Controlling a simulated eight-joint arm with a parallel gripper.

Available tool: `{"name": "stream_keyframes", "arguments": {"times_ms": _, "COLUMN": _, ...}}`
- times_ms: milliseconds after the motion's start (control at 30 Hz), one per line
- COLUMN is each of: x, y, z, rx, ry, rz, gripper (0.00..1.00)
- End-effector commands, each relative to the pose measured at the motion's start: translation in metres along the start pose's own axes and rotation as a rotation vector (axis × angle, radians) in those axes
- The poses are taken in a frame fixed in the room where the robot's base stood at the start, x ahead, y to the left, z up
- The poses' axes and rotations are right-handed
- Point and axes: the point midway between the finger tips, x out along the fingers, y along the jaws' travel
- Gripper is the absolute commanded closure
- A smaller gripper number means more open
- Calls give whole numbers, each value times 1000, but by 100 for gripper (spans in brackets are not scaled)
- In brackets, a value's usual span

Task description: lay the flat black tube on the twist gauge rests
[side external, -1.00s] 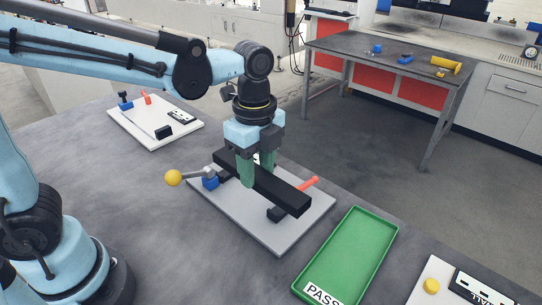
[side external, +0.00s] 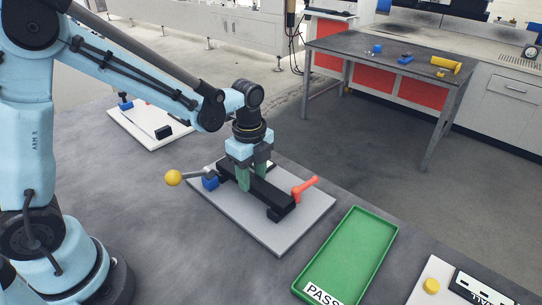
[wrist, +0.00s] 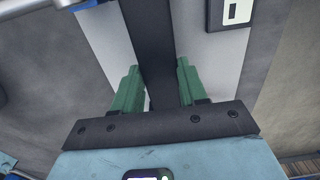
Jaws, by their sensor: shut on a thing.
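The flat black tube (side external: 272,192) lies low over the twist gauge, a light grey plate (side external: 243,226) with a rest (side external: 276,213) under the tube's near end. From here I cannot tell whether the tube fully touches the rests; the far rest is hidden behind my gripper. My gripper (side external: 252,182), with green fingers, is shut on the tube around its middle. In the wrist view the tube (wrist: 152,45) runs between the two green fingers (wrist: 156,90).
The gauge has a yellow ball-ended lever (side external: 174,178) at left, a blue block (side external: 210,183) and a red handle (side external: 305,187) beside the tube. A green PASS tray (side external: 345,255) is empty at right. Another white plate (side external: 145,130) stands behind.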

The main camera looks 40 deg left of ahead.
Motion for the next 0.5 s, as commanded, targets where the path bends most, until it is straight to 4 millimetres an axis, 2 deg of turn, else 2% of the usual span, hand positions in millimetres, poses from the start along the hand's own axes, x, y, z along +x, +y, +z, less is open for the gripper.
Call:
{"name": "stream_keyframes", "arguments": {"times_ms": 367, "x": 3, "y": 0, "z": 0, "rx": 0, "ry": 0, "rz": 0, "gripper": 100}}
{"name": "stream_keyframes", "arguments": {"times_ms": 400, "x": 3, "y": 0, "z": 0, "rx": 0, "ry": 0, "rz": 0, "gripper": 53}}
{"name": "stream_keyframes", "arguments": {"times_ms": 500, "x": 3, "y": 0, "z": 0, "rx": 0, "ry": 0, "rz": 0, "gripper": 38}}
